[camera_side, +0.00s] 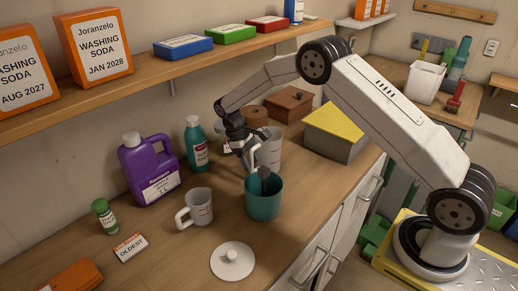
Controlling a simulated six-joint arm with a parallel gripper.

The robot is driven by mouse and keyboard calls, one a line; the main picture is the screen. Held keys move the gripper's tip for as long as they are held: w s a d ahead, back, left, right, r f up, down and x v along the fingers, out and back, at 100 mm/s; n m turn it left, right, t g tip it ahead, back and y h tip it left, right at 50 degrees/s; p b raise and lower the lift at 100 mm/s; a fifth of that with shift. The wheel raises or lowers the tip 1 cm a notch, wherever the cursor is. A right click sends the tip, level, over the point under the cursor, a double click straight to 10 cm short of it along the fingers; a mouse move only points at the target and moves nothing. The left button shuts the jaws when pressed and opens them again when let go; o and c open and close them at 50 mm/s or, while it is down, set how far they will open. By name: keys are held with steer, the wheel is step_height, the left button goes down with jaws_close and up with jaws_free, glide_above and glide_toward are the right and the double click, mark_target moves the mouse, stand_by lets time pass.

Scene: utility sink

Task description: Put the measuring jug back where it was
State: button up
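A small white measuring jug (199,208) with markings stands upright on the wooden counter, its handle pointing left. A round white lid with a knob (232,261) lies on the counter in front of it. A teal container (264,199) stands open to the jug's right. My gripper (255,166) is above and behind the teal container, apart from the measuring jug. A grey object shows at the container's mouth; I cannot tell whether my gripper holds it. A taller white vessel (271,148) stands behind, partly hidden by my gripper. The fingers are too small and overlapped to read.
A purple jug (150,172), a teal bottle (196,145) and a small green bottle (104,217) stand on the left. An "OLDEST" card (129,247) lies nearby. A yellow-topped box (335,130) stands at right. A shelf (150,85) with boxes runs above.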

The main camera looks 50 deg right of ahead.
stand_by(0.3)
steer(key=v, duration=0.7)
steer(key=shift+r, duration=0.4)
steer(key=shift+a+r, duration=0.1)
stand_by(0.5)
steer(key=s+a+m+t, duration=0.1)
steer(key=s+a+t, duration=0.1)
steer(key=s, duration=1)
steer(key=s+a+r+m+t+y, duration=0.1)
steer(key=s+t, duration=0.3)
steer(key=s, duration=0.8)
steer(key=shift+s+a+r+m+t, duration=0.2)
steer(key=shift+a+r+m+t, duration=0.05)
steer(key=shift+a+m+t, duration=0.15)
